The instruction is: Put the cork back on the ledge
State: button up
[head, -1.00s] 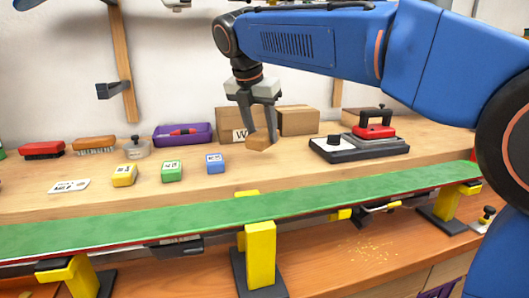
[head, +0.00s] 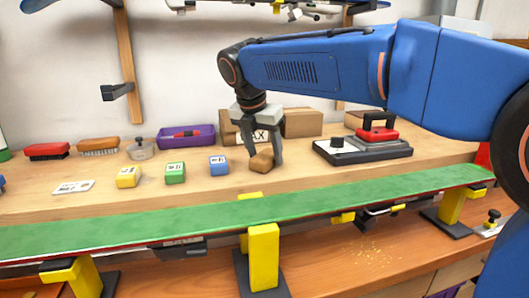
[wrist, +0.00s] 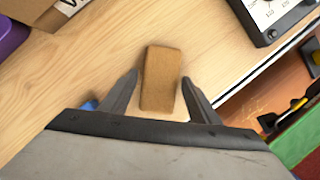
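The cork (head: 262,161) is a small brown block, low at the wooden ledge (head: 320,176), right of the blue block. It appears to rest on the ledge. In the wrist view the cork (wrist: 160,80) sits between my two fingers, with a narrow gap on each side. My gripper (head: 265,158) points down around the cork, and its fingers are open, apart from the cork's sides. The wrist view also shows my gripper (wrist: 161,78) from above; the cork's underside is hidden.
Yellow (head: 128,177), green (head: 175,173) and blue (head: 219,165) blocks stand left of the cork. Cardboard boxes (head: 301,122) stand behind it. A black device with a red handle (head: 362,148) is to the right. A green-topped board (head: 330,203) runs along the front.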

jog(key=shift+r, duration=0.1)
jog(key=v, duration=1.2)
jog(key=shift+s+a, duration=0.1)
